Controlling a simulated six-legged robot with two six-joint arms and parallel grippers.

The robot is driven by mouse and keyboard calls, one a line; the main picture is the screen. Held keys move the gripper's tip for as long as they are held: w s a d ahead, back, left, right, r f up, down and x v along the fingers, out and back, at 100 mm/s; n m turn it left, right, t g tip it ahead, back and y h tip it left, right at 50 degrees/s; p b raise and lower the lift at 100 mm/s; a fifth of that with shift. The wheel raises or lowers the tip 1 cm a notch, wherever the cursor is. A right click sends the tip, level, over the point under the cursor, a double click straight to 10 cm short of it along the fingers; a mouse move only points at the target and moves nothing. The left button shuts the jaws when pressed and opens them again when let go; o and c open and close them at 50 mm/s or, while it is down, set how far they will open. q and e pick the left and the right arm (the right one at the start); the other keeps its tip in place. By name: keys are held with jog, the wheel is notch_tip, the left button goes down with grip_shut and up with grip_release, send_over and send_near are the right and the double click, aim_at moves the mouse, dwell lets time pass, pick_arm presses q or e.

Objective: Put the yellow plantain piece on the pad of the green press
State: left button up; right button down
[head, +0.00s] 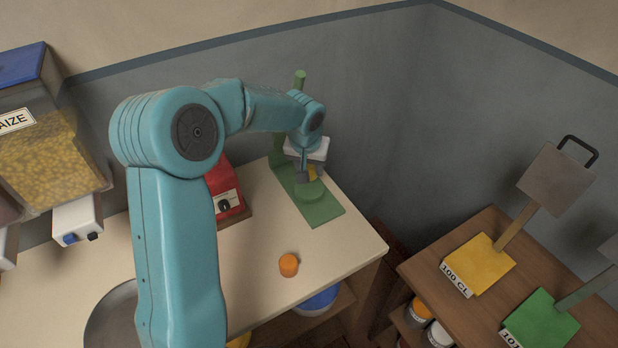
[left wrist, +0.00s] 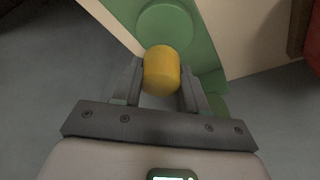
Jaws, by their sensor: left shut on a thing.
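The yellow plantain piece (left wrist: 161,70) is a short cylinder between the two fingers of my left gripper (left wrist: 160,82). In the head view the piece (head: 312,173) shows partly behind the left gripper (head: 307,174), which is shut on it. The green press (head: 319,213) stands at the back of the cream counter, with a green post behind. Its round green pad (head: 310,192) lies just in front of the held piece in the head view. In the left wrist view the pad (left wrist: 165,22) is beyond the piece; the height gap is hard to judge. My right gripper is not in view.
An orange cylinder (head: 289,265) stands on the counter near its front edge. A red box with a knob (head: 225,195) is left of the press. A maize dispenser (head: 50,150) is at far left. Yellow (head: 478,265) and green (head: 541,322) stands occupy the wooden table at right.

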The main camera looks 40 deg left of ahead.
pick_arm(q)
notch_tip(320, 180, down, 4)
jog(key=shift+f, duration=0.25)
jog(key=shift+r, duration=0.1)
jog(key=shift+s, duration=0.1)
jog(key=o, duration=0.6)
jog(key=shift+f, duration=0.2)
jog(key=o, duration=0.5)
jog(key=shift+c, duration=0.2)
jog(key=shift+r, duration=0.1)
